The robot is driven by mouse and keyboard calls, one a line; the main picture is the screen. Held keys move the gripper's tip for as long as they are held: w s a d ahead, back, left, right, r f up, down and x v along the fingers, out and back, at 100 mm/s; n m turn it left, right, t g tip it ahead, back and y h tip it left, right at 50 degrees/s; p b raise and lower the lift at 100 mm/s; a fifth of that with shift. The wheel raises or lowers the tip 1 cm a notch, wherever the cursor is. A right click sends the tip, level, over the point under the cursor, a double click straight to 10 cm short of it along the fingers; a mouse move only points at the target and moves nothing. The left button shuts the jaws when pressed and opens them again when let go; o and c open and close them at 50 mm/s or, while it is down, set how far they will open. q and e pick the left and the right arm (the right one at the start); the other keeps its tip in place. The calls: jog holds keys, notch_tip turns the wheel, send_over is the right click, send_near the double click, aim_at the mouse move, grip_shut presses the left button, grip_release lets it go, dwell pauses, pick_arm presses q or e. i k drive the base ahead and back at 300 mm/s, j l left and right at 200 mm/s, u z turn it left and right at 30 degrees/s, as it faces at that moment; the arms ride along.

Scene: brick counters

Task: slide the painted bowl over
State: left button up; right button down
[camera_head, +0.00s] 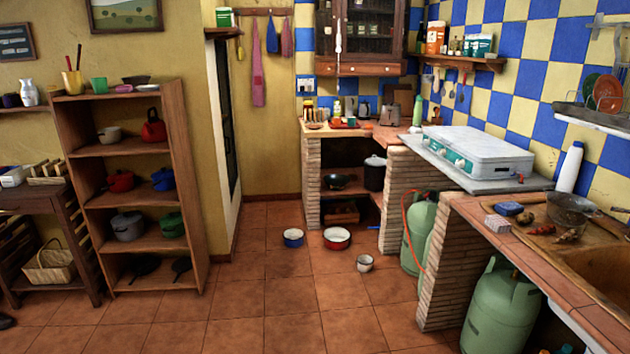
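Three vessels stand on the tiled floor in the middle of the head view. A small blue bowl (293,238) has a pale inside. A wider red bowl (337,238) with a light rim and inside stands to its right. A small whitish cup or pot (365,263) stands nearer to me. They stand apart from one another. I cannot tell which one is the painted bowl. A glass-like bowl (571,208) also shows on the right counter. Neither of my grippers is in view.
A wooden shelf (128,207) with pots stands at left. Brick counters (456,250) run along the right, with green gas cylinders (501,310) beneath and a white stove (467,148) on top. The tiled floor (270,300) in front is clear.

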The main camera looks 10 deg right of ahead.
aim_at(335, 182)
jog(key=i, duration=4.65)
jog(key=i+z, duration=0.1)
jog(key=i, duration=0.7)
jog(key=i+j+z, duration=0.1)
jog(key=i, duration=0.65)
jog(key=j, duration=0.1)
